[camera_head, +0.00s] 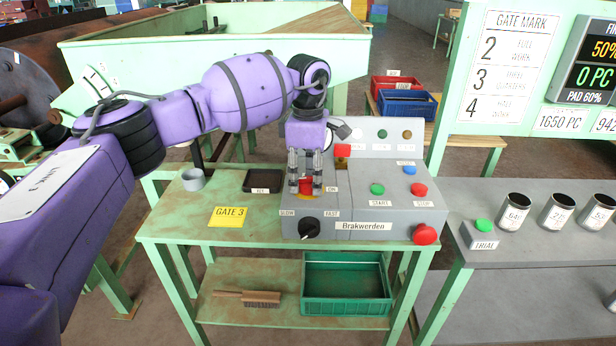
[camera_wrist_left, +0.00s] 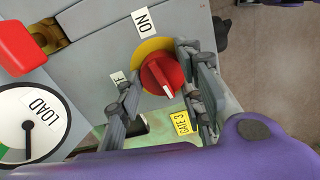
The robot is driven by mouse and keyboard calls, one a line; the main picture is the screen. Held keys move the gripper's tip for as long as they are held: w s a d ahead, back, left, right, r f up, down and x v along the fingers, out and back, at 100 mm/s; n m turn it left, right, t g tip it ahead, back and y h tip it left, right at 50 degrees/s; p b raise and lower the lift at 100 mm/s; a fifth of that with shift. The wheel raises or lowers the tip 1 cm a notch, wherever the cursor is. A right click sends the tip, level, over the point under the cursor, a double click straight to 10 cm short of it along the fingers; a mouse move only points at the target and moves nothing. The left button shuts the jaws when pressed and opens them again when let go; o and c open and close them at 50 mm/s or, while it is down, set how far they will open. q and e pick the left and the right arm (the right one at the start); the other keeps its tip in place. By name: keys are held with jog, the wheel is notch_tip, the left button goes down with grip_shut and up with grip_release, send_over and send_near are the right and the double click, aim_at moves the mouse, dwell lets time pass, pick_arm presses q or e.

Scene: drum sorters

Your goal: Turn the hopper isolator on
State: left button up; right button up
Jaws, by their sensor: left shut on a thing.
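The hopper isolator is a red rotary knob (camera_head: 305,186) on a yellow plate, on the sloped grey control panel (camera_head: 375,160). It shows larger in the wrist view (camera_wrist_left: 160,74), its raised ridge slanting between upper left and lower right. An ON label (camera_wrist_left: 143,20) sits above the knob there; a second label (camera_wrist_left: 118,77), partly covered and ending in F, sits at its left. My left gripper (camera_head: 305,190) reaches down from above, its fingers on either side of the knob, shut on it. In the wrist view the fingers (camera_wrist_left: 160,95) flank the ridge. My right gripper is not in view.
The panel also carries a black SLOW/FAST dial (camera_head: 309,228), a green START button (camera_head: 377,189), a red STOP button (camera_head: 419,190) and a large red button (camera_head: 425,234).

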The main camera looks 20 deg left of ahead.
aim_at(307, 181)
pick_arm(q)
jog(key=o, duration=1.1)
jog(key=shift+w+a+r, duration=0.1)
jog(key=shift+w+a, duration=0.05)
jog(key=shift+w, duration=0.05)
jog(key=shift+c, duration=0.2)
jog(key=shift+r, duration=0.1)
notch_tip(307, 181, up, 12)
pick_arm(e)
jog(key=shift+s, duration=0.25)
pick_arm(q)
jog(key=shift+s+f, duration=0.1)
jog(key=shift+f, duration=0.15)
